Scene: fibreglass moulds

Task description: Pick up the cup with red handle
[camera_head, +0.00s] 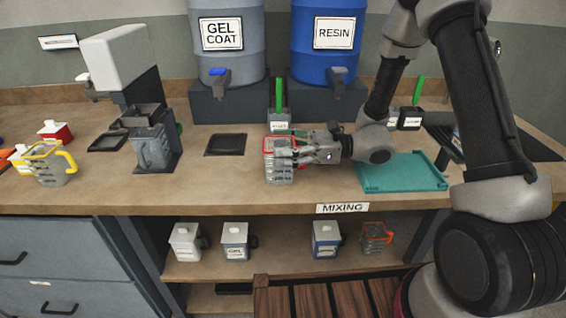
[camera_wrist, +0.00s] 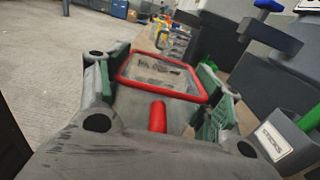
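A clear cup with a red rim and red handle (camera_head: 279,174) stands on the counter in the head view. In the wrist view the cup (camera_wrist: 160,78) fills the middle, with its red handle pointing toward my palm. My gripper (camera_head: 298,150) reaches in from the right at the cup. In the wrist view my gripper's fingers (camera_wrist: 163,88) with green pads lie on either side of the cup, close to its walls. Whether the pads press on the walls cannot be made out. The cup's lower part is hidden in the wrist view.
A teal tray (camera_head: 403,184) lies right of my gripper. A stick holder (camera_head: 279,118) stands just behind the cup. A yellow-handled cup (camera_head: 50,175) is far left. An orange-handled cup (camera_head: 375,238) is on the lower shelf.

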